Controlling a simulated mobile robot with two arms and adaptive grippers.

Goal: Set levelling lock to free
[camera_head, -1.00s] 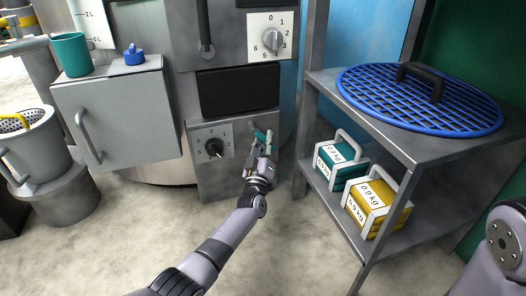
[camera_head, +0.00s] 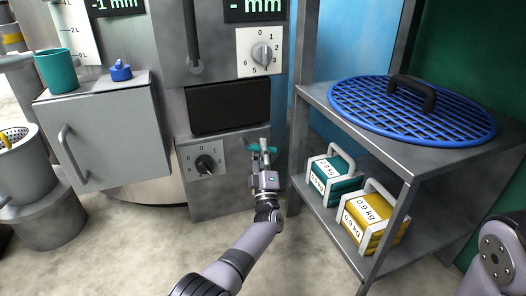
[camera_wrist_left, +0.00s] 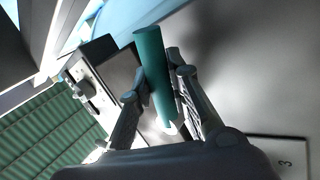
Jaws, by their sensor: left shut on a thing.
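A teal handle (camera_head: 254,148) sits on the right part of the lower grey panel (camera_head: 224,198); I take it for the levelling lock, but I can read no label on it. In the head view it lies roughly crosswise. My left gripper (camera_head: 264,157) is shut on it, coming from below. In the left wrist view the teal handle (camera_wrist_left: 154,68) is a plain cylinder between the two fingers (camera_wrist_left: 158,100). The fingers hide its base in part. My right gripper is not in view.
A black dial (camera_head: 207,164) is left of the handle, and another dial (camera_head: 262,55) is above. A grey shelf (camera_head: 392,158) with a blue grid (camera_head: 440,118) and teal (camera_head: 340,184) and yellow weights (camera_head: 372,222) stands close on the right. The floor in front is clear.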

